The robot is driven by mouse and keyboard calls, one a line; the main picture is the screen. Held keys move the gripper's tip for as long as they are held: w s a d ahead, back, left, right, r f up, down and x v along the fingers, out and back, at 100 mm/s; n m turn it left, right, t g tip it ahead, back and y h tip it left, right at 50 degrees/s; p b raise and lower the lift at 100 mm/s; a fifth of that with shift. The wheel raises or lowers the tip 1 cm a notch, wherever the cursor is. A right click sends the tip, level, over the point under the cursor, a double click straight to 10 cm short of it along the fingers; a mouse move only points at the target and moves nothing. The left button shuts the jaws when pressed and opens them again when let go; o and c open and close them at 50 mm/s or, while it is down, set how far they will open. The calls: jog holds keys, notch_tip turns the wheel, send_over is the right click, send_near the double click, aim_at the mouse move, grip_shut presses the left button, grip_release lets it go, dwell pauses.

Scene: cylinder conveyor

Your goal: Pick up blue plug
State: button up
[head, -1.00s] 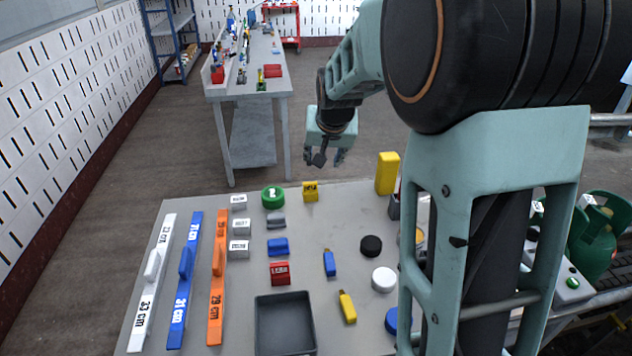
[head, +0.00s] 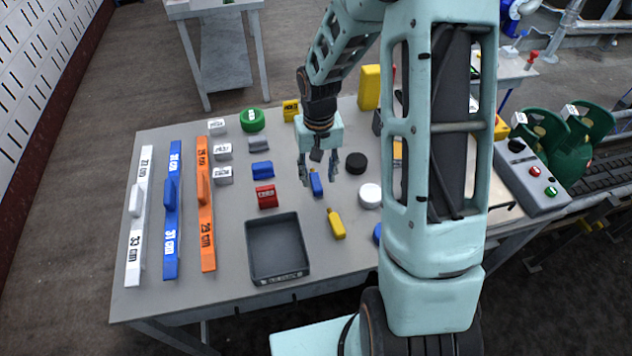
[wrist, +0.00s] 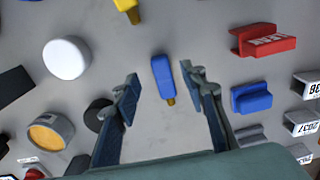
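The blue plug (head: 316,184) is a small blue body with a brassy tip, lying on the grey table. My gripper (head: 318,172) is open above it, pointing down, and partly overlaps it in the head view. In the wrist view the blue plug (wrist: 161,74) lies between the spread fingers of my gripper (wrist: 160,82), slightly beyond the fingertips, its tip toward the palm. The gripper is empty. I cannot tell the exact height left above the plug.
A yellow plug (head: 336,224) lies nearby in front. A black disc (head: 356,163) and white disc (head: 370,195) are to the right. A blue block (head: 262,170) and red block (head: 267,196) are to the left. A grey tray (head: 249,262) stands at the front.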

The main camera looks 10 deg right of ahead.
aim_at(318, 186)
jog(key=shift+a+f, duration=0.1)
jog(key=shift+f, duration=1.85)
jog(key=shift+c, duration=0.4)
grip_shut()
